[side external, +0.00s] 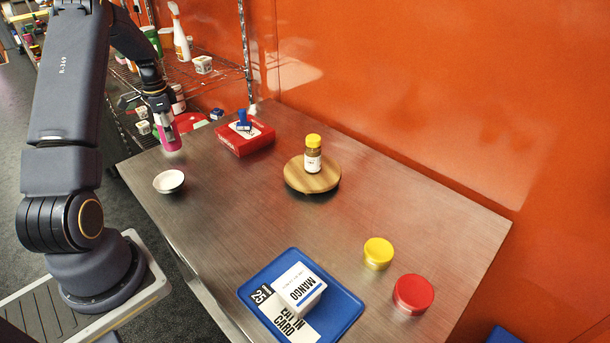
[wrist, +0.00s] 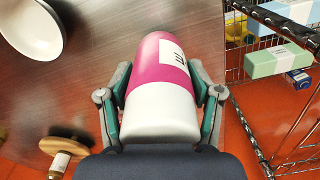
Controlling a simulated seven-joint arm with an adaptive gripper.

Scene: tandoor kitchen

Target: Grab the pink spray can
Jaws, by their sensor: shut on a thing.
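The pink spray can (side external: 171,140) is a pink cylinder with a white label and a white end. It hangs below my gripper (side external: 160,107) near the far left edge of the steel table. In the wrist view the can (wrist: 160,70) lies between the two fingers of my gripper (wrist: 162,97), one on each side, and they are shut on it. The can appears to be held above the tabletop; the exact gap is hard to tell.
A white bowl (side external: 168,181) stands close to the can. A red box (side external: 245,136) with a blue stamp-like item (side external: 243,120) is to the right. A wire shelf (side external: 205,75) stands behind. A round wooden board (side external: 325,182) holds a yellow-capped jar (side external: 313,155). The table's middle is clear.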

